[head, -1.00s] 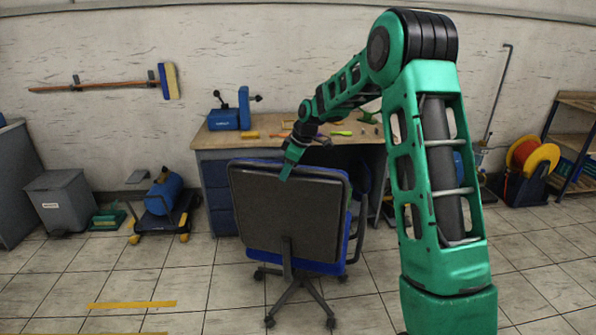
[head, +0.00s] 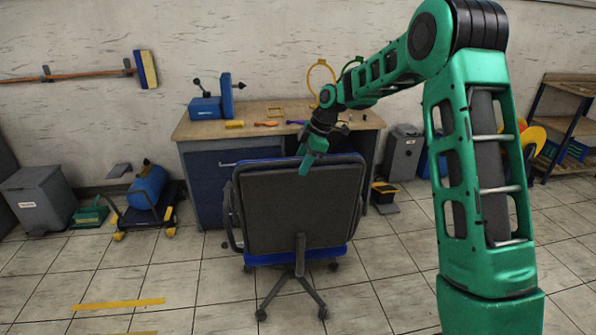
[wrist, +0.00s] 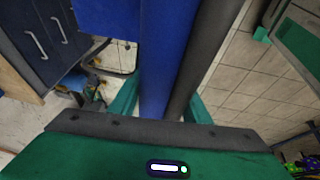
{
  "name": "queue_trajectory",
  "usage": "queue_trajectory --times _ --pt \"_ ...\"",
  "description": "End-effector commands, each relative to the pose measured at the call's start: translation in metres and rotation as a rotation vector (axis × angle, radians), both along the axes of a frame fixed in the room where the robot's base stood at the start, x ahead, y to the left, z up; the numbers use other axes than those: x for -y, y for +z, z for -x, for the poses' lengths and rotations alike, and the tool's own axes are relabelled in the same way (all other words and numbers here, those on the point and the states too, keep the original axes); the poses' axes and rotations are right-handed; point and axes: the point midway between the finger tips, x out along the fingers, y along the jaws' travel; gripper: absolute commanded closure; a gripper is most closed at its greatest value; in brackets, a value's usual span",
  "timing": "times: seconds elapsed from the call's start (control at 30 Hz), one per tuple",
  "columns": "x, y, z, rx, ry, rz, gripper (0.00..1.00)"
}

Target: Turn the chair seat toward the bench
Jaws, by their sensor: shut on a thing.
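The office chair (head: 300,208) stands on the floor in front of the bench (head: 272,128). In the head view its dark back panel faces me, and the blue seat edge (head: 262,259) shows below it. The seat's front points toward the bench. My gripper (head: 309,164) is shut on the top edge of the backrest, from above. In the wrist view the backrest (wrist: 168,60), blue on one side and dark on the other, runs between the green fingers. The blue seat (wrist: 105,15) shows at the upper left.
A blue vise (head: 212,104) and small tools lie on the bench. A grey bin (head: 40,198) and a blue tank on a cart (head: 147,188) stand at left. A grey canister (head: 403,152) stands right of the bench. Tiled floor is free around the chair.

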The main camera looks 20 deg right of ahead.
Motion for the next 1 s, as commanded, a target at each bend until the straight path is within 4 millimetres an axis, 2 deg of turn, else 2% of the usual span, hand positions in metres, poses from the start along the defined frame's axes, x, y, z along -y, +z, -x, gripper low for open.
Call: queue_trajectory --times 0.23,0.27,0.3,0.67,0.77,1.0 --pt "-0.001 0.001 -0.002 0.005 0.000 0.000 0.97" --pt "-0.001 0.001 -0.002 0.005 0.000 0.000 0.50" --pt "-0.002 0.001 -0.002 0.005 0.000 0.000 0.40" --pt "0.000 0.003 -0.001 0.004 -0.001 -0.001 0.38" --pt "0.004 0.011 0.000 0.005 -0.002 -0.001 0.38" --pt "0.020 0.051 0.004 0.007 -0.003 0.001 0.38"
